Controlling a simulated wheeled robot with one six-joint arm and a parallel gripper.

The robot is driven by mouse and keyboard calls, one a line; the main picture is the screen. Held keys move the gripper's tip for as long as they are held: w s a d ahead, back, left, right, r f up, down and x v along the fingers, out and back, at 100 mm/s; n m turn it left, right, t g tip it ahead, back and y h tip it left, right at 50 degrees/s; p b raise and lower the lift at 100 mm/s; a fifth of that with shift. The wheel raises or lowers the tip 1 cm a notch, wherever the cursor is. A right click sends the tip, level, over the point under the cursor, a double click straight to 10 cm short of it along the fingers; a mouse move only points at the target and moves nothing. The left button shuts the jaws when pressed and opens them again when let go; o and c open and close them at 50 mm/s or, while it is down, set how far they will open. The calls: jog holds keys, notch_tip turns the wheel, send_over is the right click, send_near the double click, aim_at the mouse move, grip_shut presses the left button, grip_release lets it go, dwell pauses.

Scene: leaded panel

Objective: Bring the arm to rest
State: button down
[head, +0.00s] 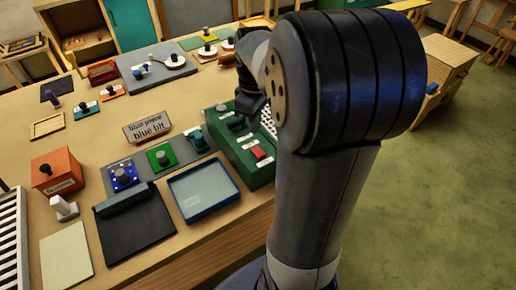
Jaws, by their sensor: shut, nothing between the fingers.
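My arm rises from the bottom right of the head view and bends back at a large dark joint. My gripper (250,103) shows as a dark shape at the arm's far end, over the rear part of the green box (262,172) on the table. It is shut and empty. My own arm hides part of it, and I cannot tell whether it touches the box.
The wooden table (228,240) holds a blue-rimmed tray (203,188), a black mat (137,226), an orange box (57,172), a sign (148,127) and several knobbed pieces. A wooden cabinet (448,65) stands right. The green floor (440,190) is open there.

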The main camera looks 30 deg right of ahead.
aim_at(255, 149)
jog(key=shift+f, duration=0.1)
notch_tip(255, 149, down, 7)
jog(key=b, duration=0.6)
dwell(0.3)
jog(key=shift+r, duration=0.2)
